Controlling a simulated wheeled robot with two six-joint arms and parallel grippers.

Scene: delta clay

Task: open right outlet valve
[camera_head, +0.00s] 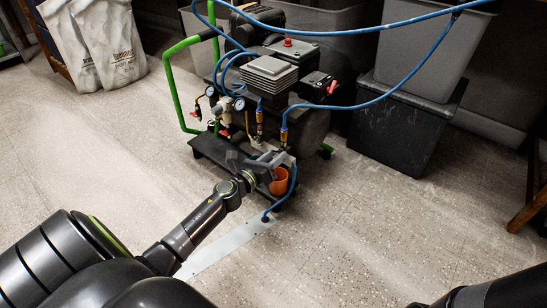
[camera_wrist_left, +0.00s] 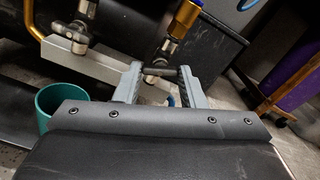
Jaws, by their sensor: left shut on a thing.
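The right outlet valve has a brass fitting (camera_head: 284,136) at the front of the compressor, under a blue hose. In the left wrist view its metal body (camera_wrist_left: 168,50) stands below a gold fitting, with a dark handle at its lower part. My left gripper (camera_head: 272,160) reaches in from the lower left. In the left wrist view its two grey fingers (camera_wrist_left: 161,82) stand on either side of the handle, shut on it. The fingers partly hide the valve. The left outlet valve (camera_wrist_left: 78,32) stands beside it. My right gripper is not in view.
The compressor (camera_head: 270,75) stands on a dark base with a green handle. An orange cup (camera_head: 279,181) is close by my left gripper; a teal cup (camera_wrist_left: 62,100) shows in the wrist view. Blue hoses (camera_head: 390,92) cross right. A dark bin (camera_head: 405,125) stands right. Floor ahead is mostly clear.

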